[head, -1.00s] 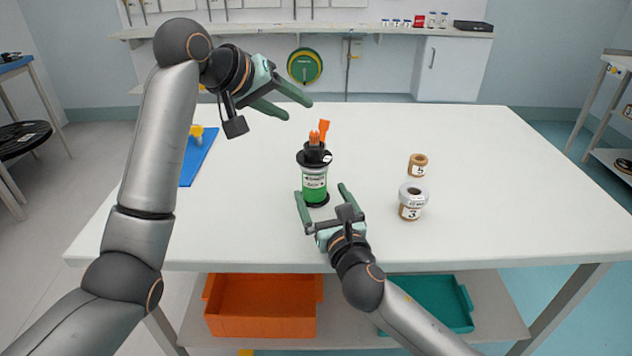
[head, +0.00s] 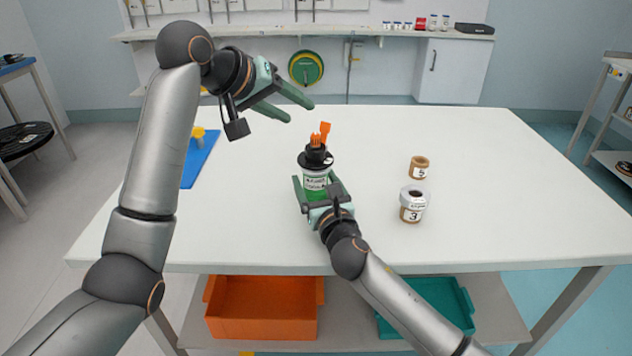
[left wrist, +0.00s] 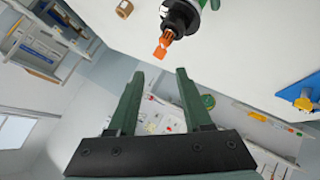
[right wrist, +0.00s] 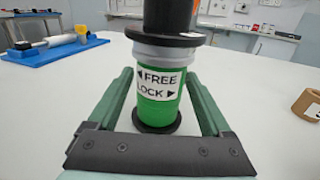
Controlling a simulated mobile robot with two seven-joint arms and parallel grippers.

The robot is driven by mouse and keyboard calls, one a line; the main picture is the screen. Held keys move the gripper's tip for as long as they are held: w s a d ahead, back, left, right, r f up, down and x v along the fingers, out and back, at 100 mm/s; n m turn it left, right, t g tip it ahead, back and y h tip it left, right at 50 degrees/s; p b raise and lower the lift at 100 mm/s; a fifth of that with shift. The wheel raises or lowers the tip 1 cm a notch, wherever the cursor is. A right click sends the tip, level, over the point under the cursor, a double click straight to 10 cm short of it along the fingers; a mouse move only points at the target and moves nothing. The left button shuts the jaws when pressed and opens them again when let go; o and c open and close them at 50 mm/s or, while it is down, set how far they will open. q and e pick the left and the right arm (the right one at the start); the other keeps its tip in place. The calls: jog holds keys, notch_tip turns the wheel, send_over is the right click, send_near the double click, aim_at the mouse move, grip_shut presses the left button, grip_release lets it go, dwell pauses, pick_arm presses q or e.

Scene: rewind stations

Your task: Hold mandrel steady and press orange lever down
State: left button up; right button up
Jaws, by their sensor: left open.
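The mandrel (head: 316,172) stands upright on the table, with a green lower body, a white label band and a black top. The orange lever (head: 325,130) sticks up from its top beside orange prongs; it also shows in the left wrist view (left wrist: 161,50). My right gripper (head: 315,179) is low at the mandrel, its open fingers on either side of the green body. In the right wrist view the mandrel (right wrist: 160,85) shows a FREE/LOCK label between the fingers. My left gripper (head: 299,112) is open and empty, above and left of the lever.
A blue board (head: 200,155) lies at the left. An orange bin (head: 261,310) and teal tray (head: 430,303) sit below.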

grip_shut()
pick_arm(q)
jog(key=shift+s+r+m, duration=0.1)
jog(key=shift+r+m, duration=0.05)
jog(key=shift+m, duration=0.25)
jog(key=c, duration=0.3)
jog(key=m, duration=0.2)
jog(key=s+r+m, duration=0.1)
jog(key=m, duration=0.2)
jog(key=shift+d+r+y, duration=0.15)
jog(key=shift+r+y, duration=0.05)
jog(key=shift+y, duration=0.2)
jog(key=c, duration=0.5)
jog(key=m, duration=0.2)
jog(key=s+m, duration=0.1)
jog(key=m, duration=0.1)
jog(key=shift+r, duration=0.4)
jog(key=s+m, duration=0.1)
jog(key=m, duration=0.3)
jog(key=s+r+m+y, duration=0.1)
jog(key=m, duration=0.4)
jog(key=s+m+y, duration=0.1)
jog(key=m, duration=0.4)
jog(key=shift+r, duration=0.35)
